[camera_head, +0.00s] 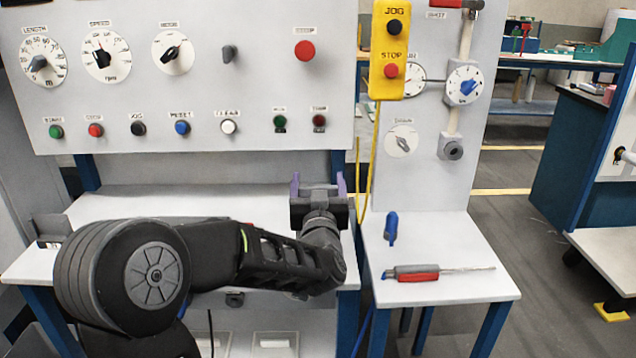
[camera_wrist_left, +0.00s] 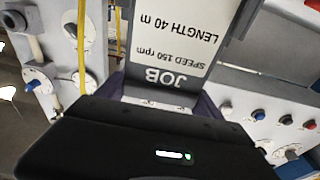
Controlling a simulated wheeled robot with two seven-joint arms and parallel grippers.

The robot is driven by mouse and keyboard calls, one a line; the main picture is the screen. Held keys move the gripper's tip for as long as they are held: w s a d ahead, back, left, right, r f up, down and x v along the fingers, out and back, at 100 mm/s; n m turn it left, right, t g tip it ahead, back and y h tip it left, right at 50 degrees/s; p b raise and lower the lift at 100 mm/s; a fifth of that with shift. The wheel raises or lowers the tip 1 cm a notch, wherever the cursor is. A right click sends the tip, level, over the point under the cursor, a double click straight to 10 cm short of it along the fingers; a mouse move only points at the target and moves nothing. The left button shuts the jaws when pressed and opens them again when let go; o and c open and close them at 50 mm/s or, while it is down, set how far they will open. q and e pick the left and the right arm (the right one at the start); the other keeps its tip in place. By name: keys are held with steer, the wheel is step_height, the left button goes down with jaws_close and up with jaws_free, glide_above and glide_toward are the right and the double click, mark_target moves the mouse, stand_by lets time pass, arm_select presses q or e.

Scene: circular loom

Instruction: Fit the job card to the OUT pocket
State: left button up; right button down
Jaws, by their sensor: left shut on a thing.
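My left gripper (camera_head: 318,184) is above the white bench, in front of the control panel, with its purple fingers pointing up and away. In the left wrist view it is shut on the job card (camera_wrist_left: 175,45), a white card with a grey JOB band, reading SPEED 150 rpm and LENGTH 40 m, upside down in that view. The card extends out beyond the fingers. I cannot make out the card in the head view. I cannot pick out the OUT pocket in either view. My right gripper is not in view.
The control panel (camera_head: 190,100) with dials and buttons stands behind the bench (camera_head: 180,193). A yellow JOG/STOP pendant (camera_head: 388,80) hangs right of it, its cable running down near my gripper. A red-handled screwdriver (camera_head: 418,273) and a blue object (camera_head: 391,229) lie on the right side table (camera_head: 450,240).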

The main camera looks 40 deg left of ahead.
arm_select(q)
steer(key=o, duration=1.6)
steer(key=shift+f, duration=0.15)
steer(key=v, duration=0.7)
steer(key=shift+s+d+b, duration=0.25)
steer(key=shift+s+b, duration=0.05)
steer(key=shift+s, duration=0.05)
